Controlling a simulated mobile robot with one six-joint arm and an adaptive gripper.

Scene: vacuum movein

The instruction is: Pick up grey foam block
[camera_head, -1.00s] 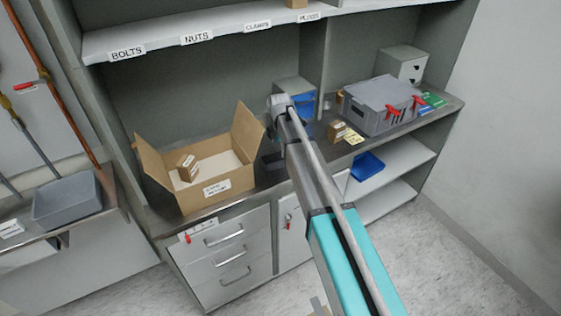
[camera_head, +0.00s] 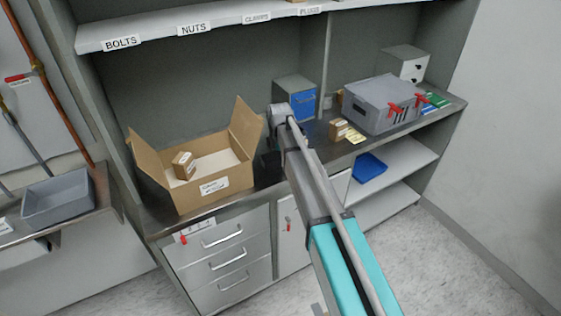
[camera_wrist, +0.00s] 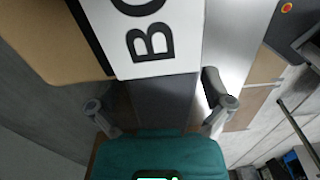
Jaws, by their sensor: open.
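In the wrist view a plain dark grey surface (camera_wrist: 165,100), which looks like the grey foam block, shows between the two fingers of my gripper (camera_wrist: 155,98). The fingers are spread apart, one on each side of it; I cannot tell whether they touch it. In the head view a dark shape (camera_head: 270,163) shows on the counter beside the open cardboard box, below the end of my arm. My arm hides much of this spot, so block and gripper are hard to separate there.
The open cardboard box (camera_head: 215,188), with small brown boxes inside, stands close on the left. A blue-fronted drawer unit (camera_head: 297,95) stands behind my arm. A grey crate (camera_head: 380,103) with red clamps is at right. A labelled shelf (camera_head: 190,22) hangs above.

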